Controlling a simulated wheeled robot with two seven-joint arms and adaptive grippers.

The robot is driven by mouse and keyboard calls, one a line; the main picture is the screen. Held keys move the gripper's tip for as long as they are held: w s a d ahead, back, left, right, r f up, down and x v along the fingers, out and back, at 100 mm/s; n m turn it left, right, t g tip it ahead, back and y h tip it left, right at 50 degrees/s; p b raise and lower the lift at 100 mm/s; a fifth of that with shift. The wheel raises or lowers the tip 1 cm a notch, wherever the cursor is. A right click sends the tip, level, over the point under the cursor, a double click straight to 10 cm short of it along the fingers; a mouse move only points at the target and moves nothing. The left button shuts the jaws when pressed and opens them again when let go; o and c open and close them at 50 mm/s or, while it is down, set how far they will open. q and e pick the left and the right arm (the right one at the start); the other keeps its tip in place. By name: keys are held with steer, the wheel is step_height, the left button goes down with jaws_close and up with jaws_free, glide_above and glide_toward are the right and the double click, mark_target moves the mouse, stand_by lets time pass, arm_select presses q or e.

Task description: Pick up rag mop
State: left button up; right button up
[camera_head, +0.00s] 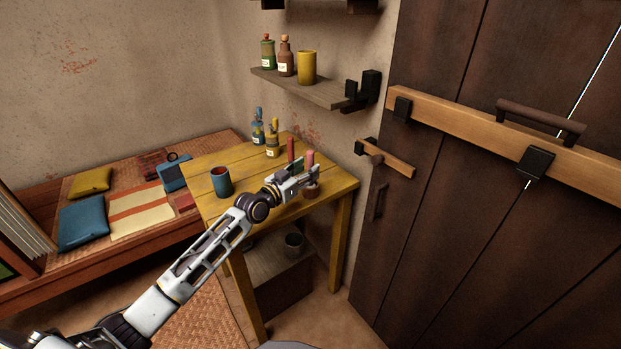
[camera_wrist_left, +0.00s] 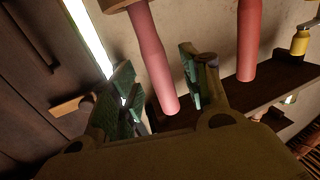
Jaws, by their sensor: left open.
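Two red-pink upright rods stand at the right side of the yellow table (camera_head: 215,165). The front one (camera_head: 310,158) is pink with a round brown base; the other (camera_head: 291,150) is darker red and stands just behind. I take the front one for the rag mop, but cannot be sure. My left gripper (camera_head: 306,175) is open at the front rod. In the left wrist view its fingers (camera_wrist_left: 160,85) stand either side of one pink rod (camera_wrist_left: 153,55), with gaps showing; a second pink rod (camera_wrist_left: 248,40) is to the right, outside the fingers. My right gripper is not in view.
A blue cup (camera_head: 221,182), a blue bottle (camera_head: 258,128) and a yellow bottle (camera_head: 272,142) stand on the table. A wall shelf (camera_head: 310,92) with bottles hangs above. The dark door (camera_head: 440,230) is close on the right. A bench (camera_head: 60,262) with cushions is left.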

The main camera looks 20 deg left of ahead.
arm_select(q)
steer(key=shift+x, duration=1.25)
jaws_close()
